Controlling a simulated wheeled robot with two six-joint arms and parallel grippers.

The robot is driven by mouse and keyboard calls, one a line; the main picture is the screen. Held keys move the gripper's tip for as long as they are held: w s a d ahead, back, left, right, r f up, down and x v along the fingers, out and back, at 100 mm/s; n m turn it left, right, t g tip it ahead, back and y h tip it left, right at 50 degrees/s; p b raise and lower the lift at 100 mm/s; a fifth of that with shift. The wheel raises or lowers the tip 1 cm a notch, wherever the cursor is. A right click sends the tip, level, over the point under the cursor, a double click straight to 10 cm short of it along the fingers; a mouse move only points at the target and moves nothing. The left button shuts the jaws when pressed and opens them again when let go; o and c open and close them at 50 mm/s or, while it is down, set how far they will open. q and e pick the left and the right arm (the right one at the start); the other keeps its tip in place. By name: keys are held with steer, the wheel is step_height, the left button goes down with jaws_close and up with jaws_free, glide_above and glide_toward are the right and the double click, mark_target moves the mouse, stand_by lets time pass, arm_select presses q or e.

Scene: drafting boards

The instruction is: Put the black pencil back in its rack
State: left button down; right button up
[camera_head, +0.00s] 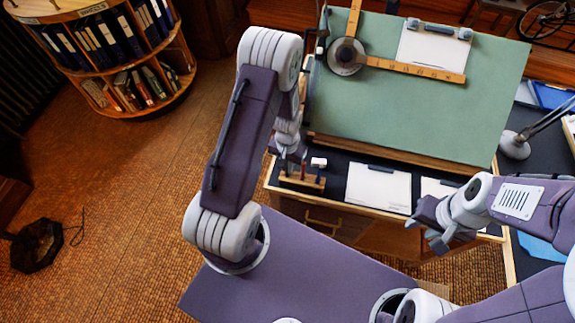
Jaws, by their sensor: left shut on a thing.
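The small wooden rack (302,182) stands on the dark desk ledge below the green drafting board, at its left end. A red upright item (303,170) shows in it. My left gripper (289,157) points down just above the left part of the rack and is shut on a thin dark thing, which looks like the black pencil (284,167). My arm and fingers hide most of it, and I cannot tell whether its tip is inside the rack. My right gripper (430,230) is open and empty, in front of the desk at the right.
White sheets (378,187) lie on the ledge right of the rack. The tilted green board (400,110) rises behind it, with a wooden drafting arm (415,70). A desk lamp (515,145) stands at the right. A round bookshelf (120,60) stands far left.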

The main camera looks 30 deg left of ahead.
arm_select(q)
steer(key=shift+f+b, duration=0.35)
steer(key=shift+f, duration=0.1)
stand_by(0.6)
steer(key=c, duration=1.4)
jaws_free()
steer(key=shift+o, duration=0.2)
steer(key=shift+r, duration=0.1)
step_height(320, 180, up, 9)
